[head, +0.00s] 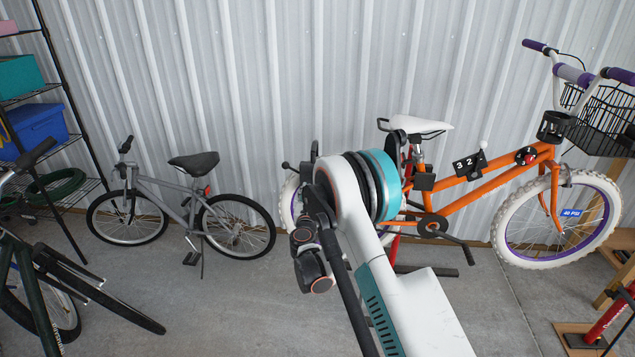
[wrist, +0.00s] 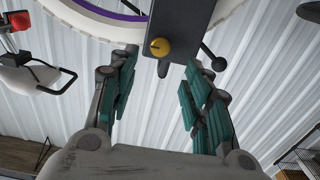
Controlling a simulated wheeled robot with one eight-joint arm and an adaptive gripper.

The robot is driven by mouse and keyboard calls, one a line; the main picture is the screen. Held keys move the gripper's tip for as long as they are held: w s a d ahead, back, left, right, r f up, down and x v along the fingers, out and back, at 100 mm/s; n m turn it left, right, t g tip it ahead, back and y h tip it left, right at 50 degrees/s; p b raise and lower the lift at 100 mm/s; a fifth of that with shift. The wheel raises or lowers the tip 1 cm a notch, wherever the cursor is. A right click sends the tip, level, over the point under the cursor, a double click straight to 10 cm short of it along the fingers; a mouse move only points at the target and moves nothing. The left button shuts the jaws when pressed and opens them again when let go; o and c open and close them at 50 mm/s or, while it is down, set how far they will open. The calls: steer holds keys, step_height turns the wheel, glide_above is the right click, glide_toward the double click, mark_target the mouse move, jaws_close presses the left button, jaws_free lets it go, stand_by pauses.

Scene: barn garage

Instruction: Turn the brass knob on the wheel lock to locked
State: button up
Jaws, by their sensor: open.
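The brass knob (wrist: 160,47) sits on the face of a dark grey box, the wheel lock (wrist: 176,18), at the top middle of the wrist view. A dark pointer mark on the knob points roughly left in that view. The box is in front of a white tyre with a purple rim. My gripper (wrist: 160,72) is open and empty, its teal-padded fingers spread either side of the knob's line. No contact with the knob shows. In the head view my arm covers most of the rear wheel, and the knob is hidden.
An orange bicycle (head: 490,180) with a basket stands against the corrugated wall. A dark ball-ended lever (wrist: 218,62) sticks out beside the lock, close to the right finger. A grey bicycle (head: 185,205) stands to the left. Open concrete floor (head: 240,310) lies in front.

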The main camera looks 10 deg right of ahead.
steer(key=b+x, duration=0.2)
steer(key=x, duration=0.7)
steer(key=shift+w, duration=0.2)
steer(key=shift+d, duration=0.1)
steer(key=c, duration=1.1)
